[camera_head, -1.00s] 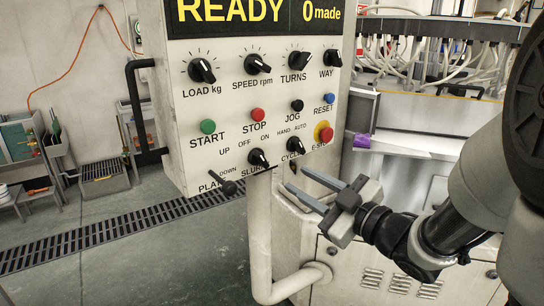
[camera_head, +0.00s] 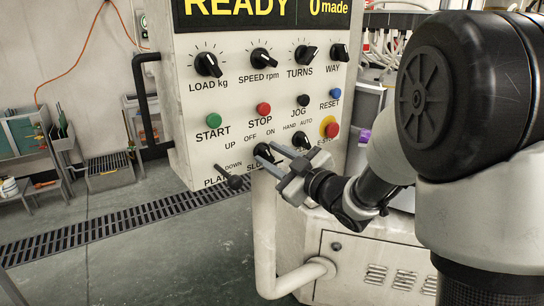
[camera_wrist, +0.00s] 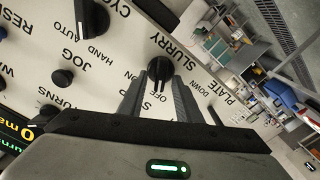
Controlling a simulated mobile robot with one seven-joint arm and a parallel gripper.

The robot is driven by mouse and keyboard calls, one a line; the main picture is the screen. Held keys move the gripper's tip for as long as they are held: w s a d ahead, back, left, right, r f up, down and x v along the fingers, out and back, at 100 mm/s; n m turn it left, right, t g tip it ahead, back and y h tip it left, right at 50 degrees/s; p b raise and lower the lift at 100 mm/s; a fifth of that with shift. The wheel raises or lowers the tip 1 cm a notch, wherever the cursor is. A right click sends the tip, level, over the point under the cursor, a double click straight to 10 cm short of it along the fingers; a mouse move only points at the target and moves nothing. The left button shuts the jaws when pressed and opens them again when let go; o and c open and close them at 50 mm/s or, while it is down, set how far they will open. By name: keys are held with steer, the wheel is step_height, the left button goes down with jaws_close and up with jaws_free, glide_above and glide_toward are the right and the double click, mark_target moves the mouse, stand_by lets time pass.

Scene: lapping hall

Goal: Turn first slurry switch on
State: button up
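The slurry switch (camera_wrist: 159,52) is a black rotary knob on the cream control panel, in the upper middle of the wrist view. Its OFF and ON labels are printed beside it, and its bar points down between my fingers, nearer the OFF side. In the head view the switch (camera_head: 261,160) is partly hidden by my fingers. My gripper (camera_wrist: 163,75) is open, with its fingertips at the knob, one on each side of the bar. I cannot tell whether they touch it. My gripper also shows in the head view (camera_head: 272,152) in front of the panel.
The cycle knob (camera_head: 302,139) is close to the right of my fingers, and the plate lever (camera_head: 234,181) sticks out at left. The red emergency stop (camera_head: 331,130) is further right. A pale pipe (camera_head: 265,235) runs below the panel.

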jaws_close()
steer(key=shift+m, duration=0.4)
steer(key=m, duration=0.2)
steer(key=m+p, duration=0.1)
steer(key=m, duration=0.2)
steer(key=shift+w+d+r+m+p, duration=0.15)
steer(key=shift+d+m+p, duration=0.05)
steer(key=shift+m+p, duration=0.1)
steer(key=shift+w+d+m+p, duration=0.15)
steer(key=shift+m+p, duration=1.15)
steer(key=shift+m, duration=1.4)
jaws_free()
